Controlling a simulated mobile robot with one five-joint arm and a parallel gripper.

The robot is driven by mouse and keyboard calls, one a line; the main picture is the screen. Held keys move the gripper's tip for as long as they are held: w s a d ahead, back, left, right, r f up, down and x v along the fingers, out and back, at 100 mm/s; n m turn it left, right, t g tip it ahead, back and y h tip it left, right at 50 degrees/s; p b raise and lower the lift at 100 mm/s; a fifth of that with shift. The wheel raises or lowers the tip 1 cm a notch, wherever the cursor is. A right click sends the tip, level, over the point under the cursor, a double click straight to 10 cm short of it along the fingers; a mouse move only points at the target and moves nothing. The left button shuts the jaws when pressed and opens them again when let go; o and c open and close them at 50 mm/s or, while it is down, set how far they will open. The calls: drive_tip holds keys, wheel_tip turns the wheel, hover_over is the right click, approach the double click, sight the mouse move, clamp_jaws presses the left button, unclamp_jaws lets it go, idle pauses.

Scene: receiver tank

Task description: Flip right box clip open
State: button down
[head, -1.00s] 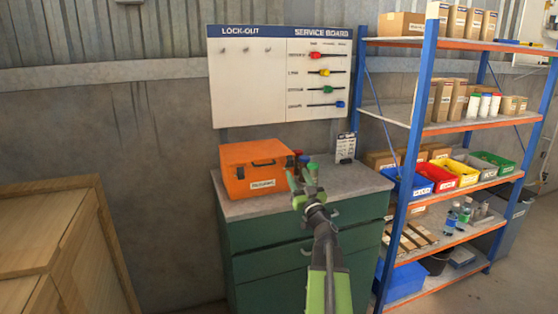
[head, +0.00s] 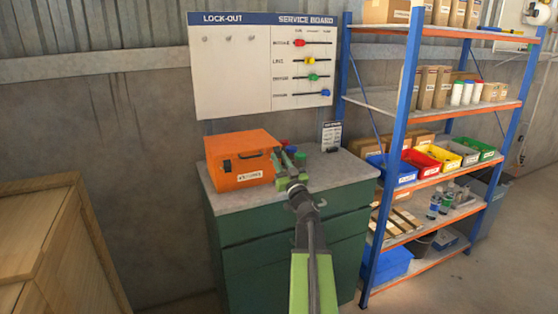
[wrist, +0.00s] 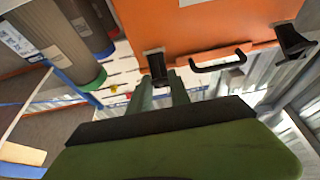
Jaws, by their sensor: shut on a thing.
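The orange box (head: 236,151) stands on the grey top of the green cabinet. Its left clip (head: 227,165) is dark and shows on the front. My gripper (head: 281,158) is at the right end of the box front and hides the right clip in the head view. In the wrist view, where left and right appear swapped, the dark right clip (wrist: 157,67) sits at the tips of my green fingers (wrist: 158,86), which are shut on it. The black handle (wrist: 220,61) and the other clip (wrist: 295,42) lie to the right there.
Capped cylinders (head: 300,157) stand right of the box, close to my gripper; a grey one (wrist: 60,38) is near in the wrist view. A small sign (head: 331,136) stands behind. The shelf rack (head: 396,150) is to the right, and the front right cabinet top (head: 345,172) is clear.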

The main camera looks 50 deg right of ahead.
drive_tip(key=t+b, duration=0.1)
drive_tip(key=b, duration=0.2)
drive_tip(key=f+t+h+b, duration=0.1)
drive_tip(key=b, duration=0.2)
drive_tip(key=f+t+b, duration=0.1)
drive_tip(key=t+b, duration=0.1)
drive_tip(key=b, duration=0.2)
drive_tip(key=shift+s+a+f+h, duration=0.15)
drive_tip(key=shift+s+h, duration=0.1)
drive_tip(key=shift+h, duration=0.15)
drive_tip(key=c, duration=1.2)
unclamp_jaws()
drive_tip(key=b+v, duration=1.2)
drive_tip(key=v, duration=0.5)
drive_tip(key=shift+f, duration=0.25)
